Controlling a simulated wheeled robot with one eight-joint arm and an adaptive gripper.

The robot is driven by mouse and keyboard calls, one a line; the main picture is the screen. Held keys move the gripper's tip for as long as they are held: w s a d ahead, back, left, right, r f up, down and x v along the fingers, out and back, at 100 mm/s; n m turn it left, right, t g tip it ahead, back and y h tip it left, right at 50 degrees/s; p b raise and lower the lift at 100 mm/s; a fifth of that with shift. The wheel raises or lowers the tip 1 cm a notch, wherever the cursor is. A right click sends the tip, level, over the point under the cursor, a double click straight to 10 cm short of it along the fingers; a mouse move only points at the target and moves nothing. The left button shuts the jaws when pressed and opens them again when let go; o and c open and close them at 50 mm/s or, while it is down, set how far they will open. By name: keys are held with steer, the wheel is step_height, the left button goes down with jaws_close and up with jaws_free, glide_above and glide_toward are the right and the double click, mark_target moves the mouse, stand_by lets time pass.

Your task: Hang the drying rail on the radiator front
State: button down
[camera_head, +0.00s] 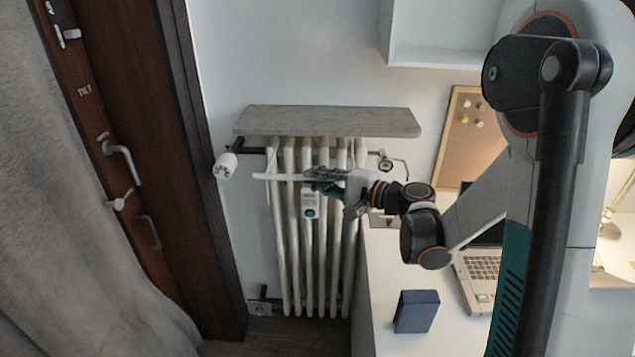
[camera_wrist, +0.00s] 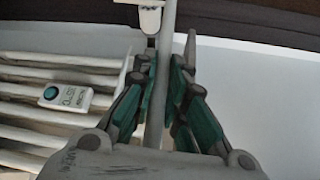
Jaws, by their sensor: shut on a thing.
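The radiator (camera_head: 295,255) is a white ribbed column unit against the wall; its ribs also show in the wrist view (camera_wrist: 30,112) at the left. My gripper (camera_head: 322,181) is in front of the radiator's upper part, below the stone shelf. It is shut on a thin pale rod, the drying rail (camera_head: 272,177), which points left across the ribs. In the wrist view my gripper (camera_wrist: 165,88) has its teal-padded fingers on both sides of the rail (camera_wrist: 162,70). The rail's held part is partly hidden. I cannot tell whether the rail touches the radiator.
A stone shelf (camera_head: 330,120) lies over the radiator. A white valve knob (camera_head: 226,166) sticks out at left, and a small meter (camera_head: 310,204) with a teal button is on the ribs. A white desk (camera_head: 385,270) with a blue box (camera_head: 416,311) and laptop (camera_head: 480,280) stands right.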

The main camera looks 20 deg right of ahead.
steer(key=shift+w+d+f+b, duration=0.3)
steer(key=shift+w+f, duration=0.2)
steer(key=shift+w, duration=0.3)
steer(key=shift+w+d+f+b, duration=0.2)
steer(key=shift+w+f+b, duration=0.3)
steer(key=shift+w, duration=0.25)
steer(key=shift+w+d+f+b, duration=0.3)
steer(key=shift+w+f, duration=0.25)
steer(key=shift+w, duration=0.25)
steer(key=c, duration=1.5)
jaws_free()
steer(key=shift+c, duration=0.2)
